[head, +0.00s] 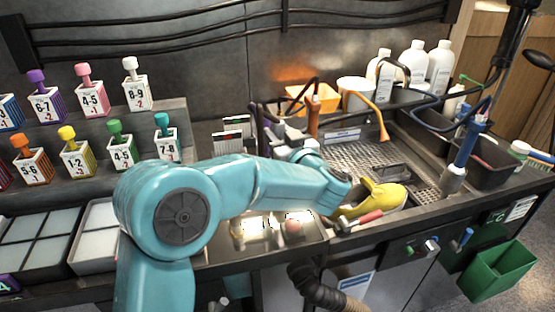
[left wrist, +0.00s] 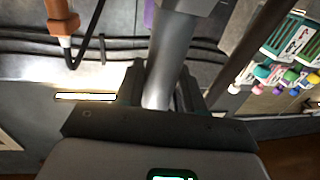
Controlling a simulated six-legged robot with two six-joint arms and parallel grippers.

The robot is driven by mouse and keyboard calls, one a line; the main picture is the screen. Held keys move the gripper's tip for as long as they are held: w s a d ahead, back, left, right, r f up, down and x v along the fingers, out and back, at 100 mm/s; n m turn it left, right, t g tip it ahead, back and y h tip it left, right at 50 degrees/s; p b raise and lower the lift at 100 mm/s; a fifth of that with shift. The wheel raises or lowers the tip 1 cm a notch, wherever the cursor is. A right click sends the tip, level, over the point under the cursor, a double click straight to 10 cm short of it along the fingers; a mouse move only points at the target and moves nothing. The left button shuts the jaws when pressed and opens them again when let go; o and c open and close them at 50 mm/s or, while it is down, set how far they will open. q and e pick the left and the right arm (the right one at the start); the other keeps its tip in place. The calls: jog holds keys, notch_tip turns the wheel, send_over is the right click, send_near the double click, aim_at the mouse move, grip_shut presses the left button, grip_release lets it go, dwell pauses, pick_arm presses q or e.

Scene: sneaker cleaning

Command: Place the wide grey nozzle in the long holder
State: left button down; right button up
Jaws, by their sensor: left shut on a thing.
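My left gripper (left wrist: 160,90) has its two dark fingers on either side of a smooth grey tube, the wide grey nozzle (left wrist: 172,50), and is shut on it. The nozzle runs up out of the picture in the left wrist view, so its far end is not clear. In the head view my teal left arm reaches right and folds back, and the left gripper (head: 284,140) is small and partly hidden among dark items at the back of the bench. I cannot tell the long holder apart there. My right gripper is not in view.
An orange-handled tool (head: 313,117) with a black hose stands close by; it also shows in the left wrist view (left wrist: 62,20). White bottles (head: 439,68) stand behind. Numbered boxes (head: 122,146) fill the left shelves.

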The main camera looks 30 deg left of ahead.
pick_arm(q)
notch_tip(320, 180, down, 6)
jog(key=shift+a+r, duration=0.1)
jog(key=shift+s, duration=0.1)
jog(key=shift+f+b, duration=0.2)
jog(key=shift+b, duration=0.15)
jog(key=c, duration=0.7)
grip_release()
jog(key=shift+r, duration=0.1)
